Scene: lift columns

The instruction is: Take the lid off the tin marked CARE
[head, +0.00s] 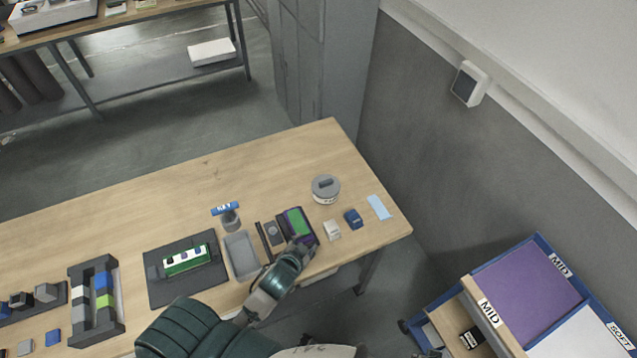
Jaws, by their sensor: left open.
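A round white tin (326,197) stands upright near the back right of the wooden table. A grey lid (325,184) with a raised darker grip sits on top of it. Any writing on the tin is too small to read. My left gripper (302,246) is open, at the front of the table beside a purple and green box (298,222). It is apart from the tin, in front and to the left of it. Its fingertips are small and partly hidden against the box. My right gripper is not in view.
A white block (332,230), a blue block (353,219) and a light blue card (378,207) lie in front and right of the tin. A grey tray (241,257) and a pot with a blue tag (230,217) stand left. The table behind the tin is clear.

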